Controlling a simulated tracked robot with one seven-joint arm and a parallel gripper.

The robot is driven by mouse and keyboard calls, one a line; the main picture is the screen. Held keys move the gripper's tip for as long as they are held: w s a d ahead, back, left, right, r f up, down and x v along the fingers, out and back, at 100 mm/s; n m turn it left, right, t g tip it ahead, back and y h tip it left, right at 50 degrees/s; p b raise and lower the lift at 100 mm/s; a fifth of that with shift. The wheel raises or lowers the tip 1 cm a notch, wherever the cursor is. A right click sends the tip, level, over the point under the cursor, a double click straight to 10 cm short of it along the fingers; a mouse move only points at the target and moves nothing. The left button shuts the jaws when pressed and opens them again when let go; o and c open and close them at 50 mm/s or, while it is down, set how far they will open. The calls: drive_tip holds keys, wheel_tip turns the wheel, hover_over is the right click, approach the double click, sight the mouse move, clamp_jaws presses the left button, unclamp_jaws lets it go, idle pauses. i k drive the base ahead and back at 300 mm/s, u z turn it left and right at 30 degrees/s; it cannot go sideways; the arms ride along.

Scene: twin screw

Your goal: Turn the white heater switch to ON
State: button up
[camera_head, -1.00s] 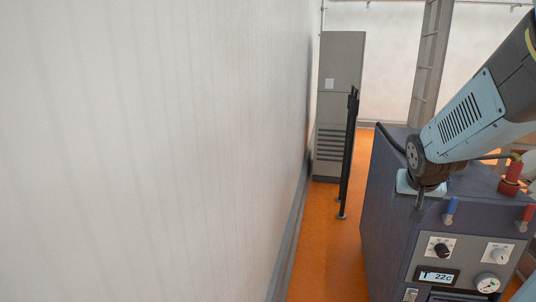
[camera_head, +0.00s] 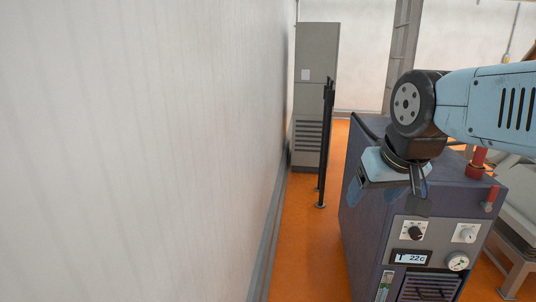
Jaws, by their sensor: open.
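The white heater switch (camera_head: 466,233) is a small round white knob on a pale plate, at the upper right of the dark blue machine's front panel. Its marking is too small to read. My gripper (camera_head: 418,190) points downward by the machine's top front edge, up and to the left of the white switch and apart from it in the picture. It is open and holds nothing that I can see. Its fingers are seen nearly edge-on, and their depth from the panel is hard to tell.
A black knob (camera_head: 413,233) on its own plate sits left of the white switch. Below are a display (camera_head: 411,258) and a round gauge (camera_head: 457,262). A red fitting (camera_head: 477,163) stands on the machine.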

sight(467, 234)
drive_tip(key=z, duration=1.35)
drive_tip(key=i, duration=0.65)
drive_tip(key=z, duration=0.05)
drive_tip(key=k, duration=0.55)
drive_tip(key=z, duration=0.05)
